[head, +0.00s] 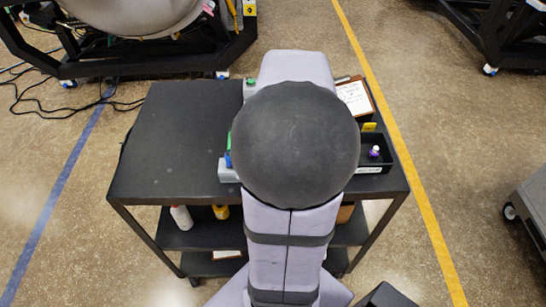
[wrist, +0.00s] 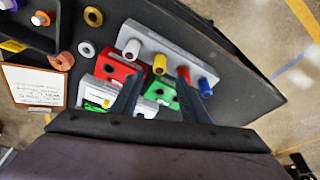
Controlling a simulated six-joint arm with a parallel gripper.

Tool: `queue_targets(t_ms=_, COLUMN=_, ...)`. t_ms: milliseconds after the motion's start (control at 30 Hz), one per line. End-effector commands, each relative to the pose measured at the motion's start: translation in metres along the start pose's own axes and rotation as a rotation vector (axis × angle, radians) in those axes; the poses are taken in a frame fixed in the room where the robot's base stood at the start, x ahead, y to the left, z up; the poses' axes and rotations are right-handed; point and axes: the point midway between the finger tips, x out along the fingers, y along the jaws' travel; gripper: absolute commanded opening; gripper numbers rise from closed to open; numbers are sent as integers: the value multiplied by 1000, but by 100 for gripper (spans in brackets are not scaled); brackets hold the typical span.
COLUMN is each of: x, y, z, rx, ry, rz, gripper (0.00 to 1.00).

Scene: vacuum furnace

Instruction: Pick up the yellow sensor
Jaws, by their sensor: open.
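The yellow sensor (wrist: 159,64) stands in a grey rack (wrist: 140,33) in the wrist view, between a white sensor (wrist: 132,49) and a red-topped one (wrist: 183,75). A blue sensor (wrist: 207,85) is at the rack's right end. My gripper (wrist: 158,76) is open, its two dark fingers spread, and the yellow sensor shows between their tips. I cannot tell the height gap, and I see no contact. In the head view my arm hides the gripper and the yellow sensor.
Near the fingers are a red block (wrist: 112,68) and a green block (wrist: 160,91). Rings, including a copper one (wrist: 61,61), lie left near a clipboard (wrist: 36,85). A black bin (head: 372,167) holds a purple-and-white item. The left cart top (head: 175,130) is bare.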

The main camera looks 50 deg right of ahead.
Motion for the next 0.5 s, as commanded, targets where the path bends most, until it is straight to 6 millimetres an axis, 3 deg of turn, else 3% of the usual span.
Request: queue_targets(t_ms=500, x=21, y=0, z=1, rx=-14, ry=-1, rz=0, gripper=41)
